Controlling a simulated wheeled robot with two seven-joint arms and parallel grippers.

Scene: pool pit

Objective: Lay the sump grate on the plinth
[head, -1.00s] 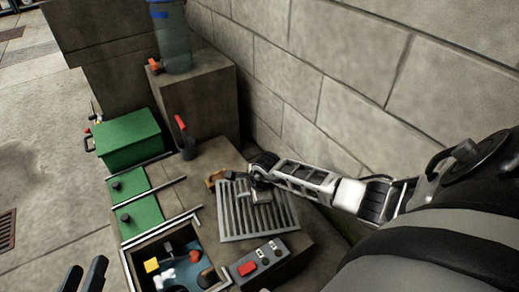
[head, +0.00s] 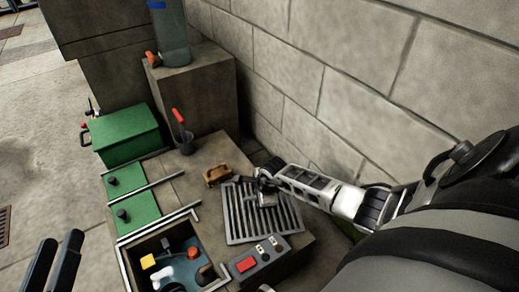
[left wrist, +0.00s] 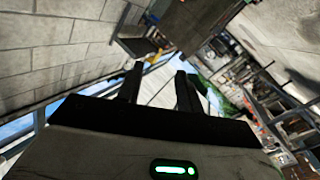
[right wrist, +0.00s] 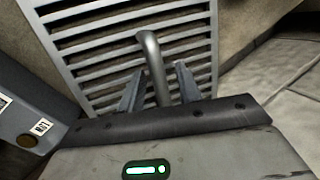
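The sump grate (head: 243,222) is a grey slatted panel lying on a concrete surface next to the open pit. My right gripper (head: 268,180) is down at the grate's handle. In the right wrist view the curved metal handle (right wrist: 149,48) stands between the two fingers of my right gripper (right wrist: 160,76), which look apart with gaps beside it. The grate's slats (right wrist: 100,48) fill the space behind. My left gripper (head: 55,258) is open and empty at the lower left; it also looks open in the left wrist view (left wrist: 160,80). I cannot tell which concrete block is the plinth.
The open pit (head: 128,268) holds water and several small items. A grey control box (head: 268,257) with a red button sits by the grate. A stone wall (head: 330,80) is behind.

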